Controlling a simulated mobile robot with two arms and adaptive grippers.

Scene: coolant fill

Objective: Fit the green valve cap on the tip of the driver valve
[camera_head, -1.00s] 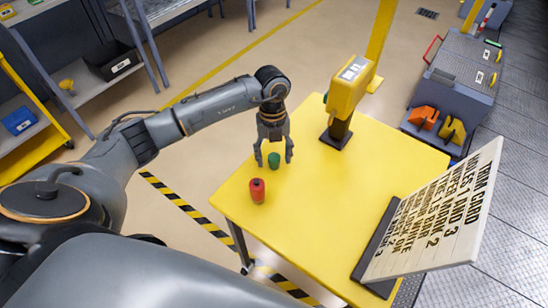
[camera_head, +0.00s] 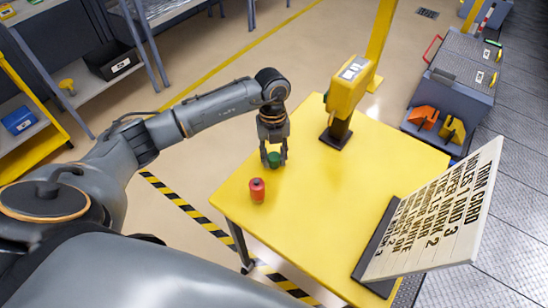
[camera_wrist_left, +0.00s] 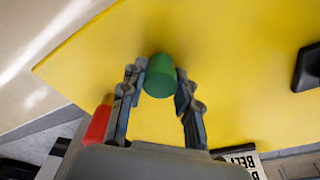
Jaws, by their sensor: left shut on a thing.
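The green valve cap (camera_head: 274,159) is on the yellow table near its far left edge, between the fingers of my left gripper (camera_head: 274,163). The gripper points down and is shut on the cap. In the left wrist view the green cap (camera_wrist_left: 160,76) sits between the two fingertips (camera_wrist_left: 161,84). A red cap (camera_head: 257,190) stands upright on the table, just in front and to the left; it also shows in the left wrist view (camera_wrist_left: 98,122). I see no driver valve. My right gripper is not in view.
The yellow table (camera_head: 310,220) has free room in its middle. A yellow device on a dark stand (camera_head: 345,95) is at the back. A lettered sign board (camera_head: 435,215) stands on the right side. Shelves (camera_head: 90,60) are beyond on the left.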

